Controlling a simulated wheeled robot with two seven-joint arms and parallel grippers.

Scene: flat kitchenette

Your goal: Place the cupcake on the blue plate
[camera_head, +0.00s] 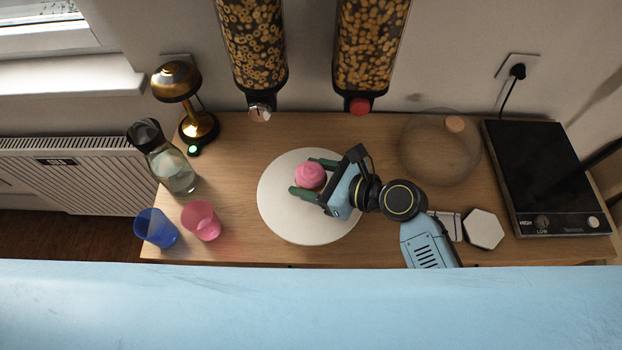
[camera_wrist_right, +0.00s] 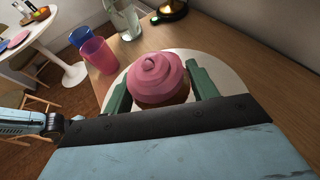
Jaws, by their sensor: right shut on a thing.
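The cupcake (camera_head: 310,175) has pink frosting and stands over the round white board (camera_head: 290,225) on the wooden counter. My right gripper (camera_head: 306,177) is shut on it, with one green finger on each side. In the right wrist view the cupcake (camera_wrist_right: 161,80) sits between the two fingers, its brown base partly hidden by the gripper. I cannot tell whether it touches the board. A small flat blue thing, apparently the blue plate (camera_wrist_right: 18,39), lies on a separate white table at the far left of the wrist view. My left gripper is not in view.
A blue cup (camera_head: 156,228), a pink cup (camera_head: 201,220), a glass bottle (camera_head: 166,160) and a brass lamp (camera_head: 177,85) stand left of the board. A glass dome (camera_head: 440,150) and a hotplate (camera_head: 545,170) are right. Cereal dispensers (camera_head: 252,45) hang behind. A chair (camera_wrist_right: 28,100) stands by the white table (camera_wrist_right: 45,45).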

